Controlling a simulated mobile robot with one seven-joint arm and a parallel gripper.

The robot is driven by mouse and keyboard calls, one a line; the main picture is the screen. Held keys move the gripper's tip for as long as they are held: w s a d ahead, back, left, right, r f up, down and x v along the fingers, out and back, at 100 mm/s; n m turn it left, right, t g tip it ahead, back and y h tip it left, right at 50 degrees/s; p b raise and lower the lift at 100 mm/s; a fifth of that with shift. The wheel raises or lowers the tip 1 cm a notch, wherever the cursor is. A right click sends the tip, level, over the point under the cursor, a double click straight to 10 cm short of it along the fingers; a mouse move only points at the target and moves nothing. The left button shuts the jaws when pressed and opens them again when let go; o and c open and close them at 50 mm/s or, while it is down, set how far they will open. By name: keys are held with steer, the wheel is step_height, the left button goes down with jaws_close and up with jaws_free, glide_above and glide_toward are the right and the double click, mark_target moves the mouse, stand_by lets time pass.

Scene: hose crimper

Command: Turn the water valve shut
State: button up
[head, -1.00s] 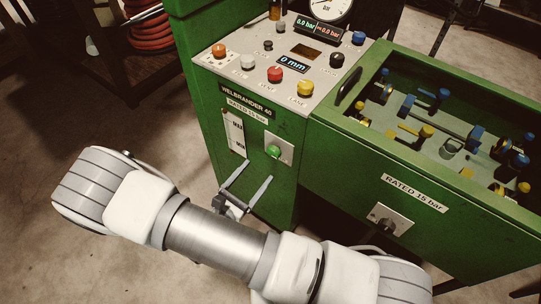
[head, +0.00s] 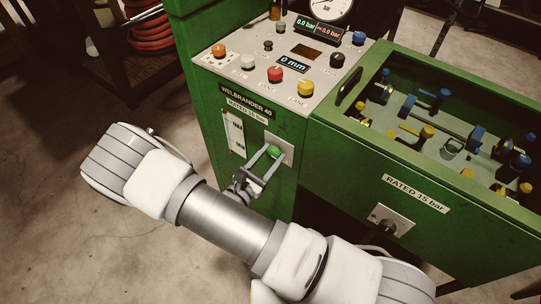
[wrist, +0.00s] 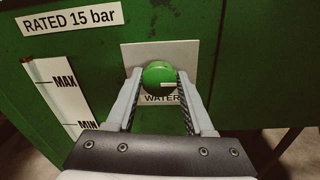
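The water valve is a round green knob (head: 272,152) on a pale plate on the front of the green machine. In the wrist view the knob (wrist: 158,77) has a short white mark pointing right, and a WATER label (wrist: 161,99) is partly visible below it. My gripper (head: 275,156) is at the knob, with one finger on each side of it. In the wrist view the fingers of my gripper (wrist: 159,72) stand open around the knob, with what looks like a narrow gap on each side; contact cannot be told for certain.
A MAX/MIN level gauge (wrist: 59,95) is left of the valve plate. Above is a sloped panel with several coloured buttons, including a red one (head: 275,74). A green open-topped tank (head: 400,165) with a socket plate (head: 390,220) stands to the right.

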jaws_close()
steer(key=shift+n, duration=0.4)
steer(key=n+p, duration=0.2)
steer(key=n, duration=0.1)
steer(key=shift+r, duration=0.15)
steer(key=n+p, duration=0.1)
steer(key=n, duration=0.4)
steer(key=shift+a+g+p, duration=0.1)
steer(key=shift+g+p, duration=0.2)
steer(key=shift+p, duration=0.1)
steer(key=n+p, duration=0.1)
steer(key=n, duration=0.3)
steer(key=shift+w, duration=0.1)
steer(key=n, duration=0.4)
steer(key=shift+f, duration=0.2)
steer(key=shift+n, duration=0.4)
